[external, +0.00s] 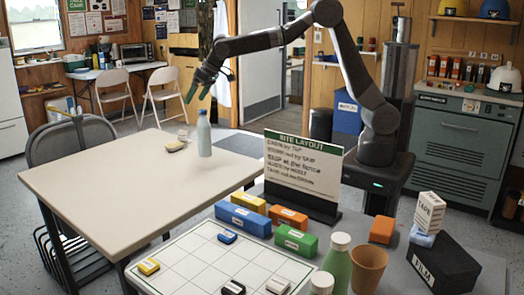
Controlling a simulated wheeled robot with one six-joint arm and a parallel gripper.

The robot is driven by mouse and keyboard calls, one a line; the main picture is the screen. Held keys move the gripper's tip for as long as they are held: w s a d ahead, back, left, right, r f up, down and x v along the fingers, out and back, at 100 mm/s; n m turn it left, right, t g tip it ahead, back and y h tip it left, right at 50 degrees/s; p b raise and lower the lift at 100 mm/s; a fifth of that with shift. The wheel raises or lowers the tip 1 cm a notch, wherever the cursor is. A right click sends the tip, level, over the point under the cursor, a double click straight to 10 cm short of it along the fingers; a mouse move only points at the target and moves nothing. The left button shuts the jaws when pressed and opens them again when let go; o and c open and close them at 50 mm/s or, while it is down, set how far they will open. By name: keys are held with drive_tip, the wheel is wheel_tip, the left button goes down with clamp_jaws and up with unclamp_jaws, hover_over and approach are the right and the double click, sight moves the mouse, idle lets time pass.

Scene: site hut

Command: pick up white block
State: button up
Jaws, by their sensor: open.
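A small block with a white top (277,285) lies near the front edge of the white grid board (185,262), right of a black block (233,288). Its lower part is at the picture's edge. A tall white box marked TAPE (429,212) stands tilted at the right, on a blue and white item. My gripper (199,94) is open and empty, pointing down in the air in front of the far chairs, far from the grid board. Its fingertips look green.
A bottle (204,136) and a tan block (175,146) stand on the cream table (130,185). The SITE LAYOUT sign (303,168) stands behind blue (240,219), orange (288,217) and green (296,240) boxes. Bottles and a cup (368,268) crowd the front.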

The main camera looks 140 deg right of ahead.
drive_tip(key=c, duration=0.8)
drive_tip(key=shift+c, duration=0.2)
drive_tip(key=shift+r, duration=0.1)
